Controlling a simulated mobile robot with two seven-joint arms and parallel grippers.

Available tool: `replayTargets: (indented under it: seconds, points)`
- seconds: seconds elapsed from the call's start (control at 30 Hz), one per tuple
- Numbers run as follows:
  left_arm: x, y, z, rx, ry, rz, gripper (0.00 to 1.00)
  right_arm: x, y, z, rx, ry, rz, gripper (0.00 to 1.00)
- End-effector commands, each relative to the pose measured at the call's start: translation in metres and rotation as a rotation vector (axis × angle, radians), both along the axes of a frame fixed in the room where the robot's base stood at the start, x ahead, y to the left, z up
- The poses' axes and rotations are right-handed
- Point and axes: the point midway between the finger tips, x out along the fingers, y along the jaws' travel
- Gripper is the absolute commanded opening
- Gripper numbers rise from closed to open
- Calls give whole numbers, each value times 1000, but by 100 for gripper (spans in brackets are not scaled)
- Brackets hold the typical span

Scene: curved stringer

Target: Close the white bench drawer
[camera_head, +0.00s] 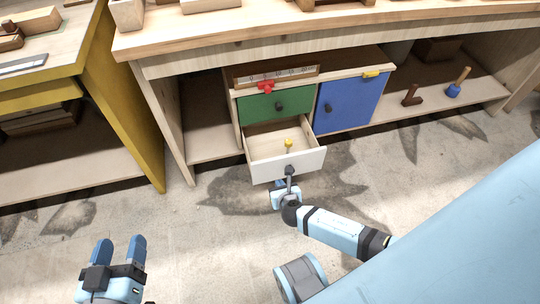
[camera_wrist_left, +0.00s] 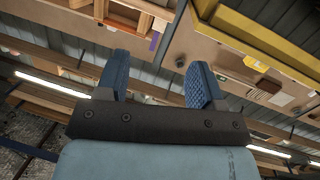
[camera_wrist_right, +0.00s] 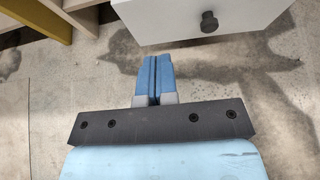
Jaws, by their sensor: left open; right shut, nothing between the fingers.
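The white drawer (camera_head: 262,171) sits in the cabinet under the bench and is pulled out, its inside visible. A small yellow-topped item (camera_head: 289,142) stands in it. The dark round knob (camera_wrist_right: 208,21) on the white front (camera_wrist_right: 240,12) shows in the right wrist view. My right gripper (camera_head: 280,184) is shut and empty, close in front of the drawer front. In the right wrist view its fingertips (camera_wrist_right: 154,58) are left of the knob, just short of the front's lower edge. My left gripper (camera_head: 121,240) is open and empty, low at the left, far from the drawer.
A green drawer (camera_head: 262,107) above and a blue door (camera_head: 345,104) beside it are shut. A yellow-sided bench (camera_head: 125,95) stands left. Tools (camera_head: 457,83) stand on the right lower shelf. The concrete floor (camera_head: 200,245) between my grippers is clear.

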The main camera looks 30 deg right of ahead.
Motion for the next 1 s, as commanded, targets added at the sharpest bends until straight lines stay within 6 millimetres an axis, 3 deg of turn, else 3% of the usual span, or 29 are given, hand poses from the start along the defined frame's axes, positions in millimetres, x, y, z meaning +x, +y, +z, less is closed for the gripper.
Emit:
replayTargets:
  seconds: [0.4, 0.63, 1.0]
  points:
    - [-2, -22, 58, -185, -285, -68, 61, 74, -17, -47, 4, -2, -4, 0]
    - [0, -23, 45, -168, -235, -78, 61, 103, -25, -43, 6, -2, -3, 0]
    - [0, -24, 42, -161, -220, -80, 61, 110, -27, -42, 5, 0, -3, 0]
